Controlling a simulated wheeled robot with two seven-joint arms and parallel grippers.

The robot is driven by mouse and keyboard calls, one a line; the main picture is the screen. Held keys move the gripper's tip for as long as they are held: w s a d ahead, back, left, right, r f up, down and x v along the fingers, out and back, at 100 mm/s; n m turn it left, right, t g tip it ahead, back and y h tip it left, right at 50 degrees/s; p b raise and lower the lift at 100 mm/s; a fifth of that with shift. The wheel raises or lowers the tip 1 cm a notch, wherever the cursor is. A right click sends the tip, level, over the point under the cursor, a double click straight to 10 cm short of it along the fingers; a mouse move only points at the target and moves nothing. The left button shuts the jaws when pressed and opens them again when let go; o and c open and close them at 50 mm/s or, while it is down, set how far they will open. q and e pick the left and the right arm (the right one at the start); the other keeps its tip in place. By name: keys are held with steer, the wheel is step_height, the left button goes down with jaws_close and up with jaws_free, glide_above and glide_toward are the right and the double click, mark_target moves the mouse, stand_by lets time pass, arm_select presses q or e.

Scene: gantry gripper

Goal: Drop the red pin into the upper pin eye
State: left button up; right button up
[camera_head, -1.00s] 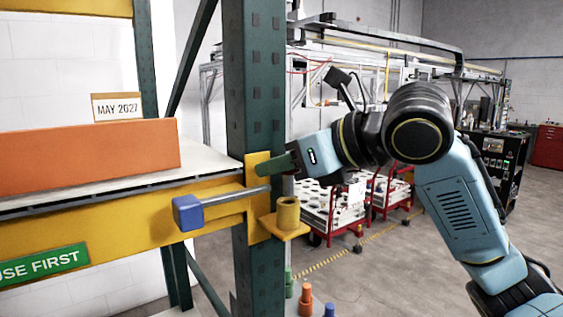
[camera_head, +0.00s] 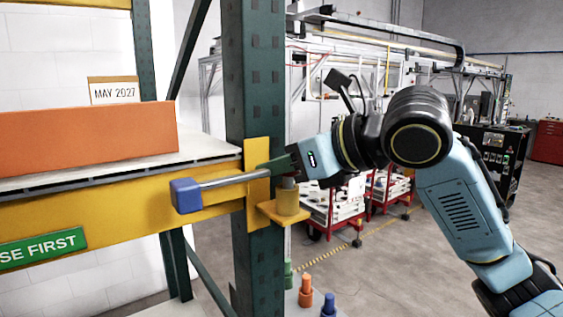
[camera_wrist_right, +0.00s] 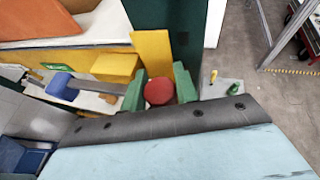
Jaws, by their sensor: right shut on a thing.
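The yellow pin eye (camera_head: 287,202) is a short upright tube on a yellow bracket fixed to the green rack post. My right gripper (camera_head: 284,168) is just above it. In the right wrist view, the round red head of the pin (camera_wrist_right: 159,91) sits between the green fingers of my right gripper (camera_wrist_right: 159,86), which are shut on it. In the head view, a short grey piece of the pin's shaft (camera_head: 288,183) shows under the gripper at the eye's mouth. I cannot tell how far it is in. The red head is hidden there. My left gripper is not in view.
A grey rod with a blue end (camera_head: 186,196) sticks out in front of the yellow beam, left of the eye. An orange box (camera_head: 85,137) rests on the shelf. An orange pin (camera_head: 305,292) and a blue pin (camera_head: 328,305) stand below. Open floor lies to the right.

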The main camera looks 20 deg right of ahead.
steer(key=shift+f+b, duration=0.5)
steer(key=shift+f, duration=0.5)
steer(key=o, duration=0.8)
steer(key=shift+o, duration=1.2)
steer(key=shift+w+d, duration=0.1)
steer(key=shift+w, duration=0.05)
steer(key=shift+s+a+r, duration=0.15)
steer(key=shift+s+a, duration=0.05)
steer(key=shift+d, duration=0.1)
steer(key=shift+r, duration=0.15)
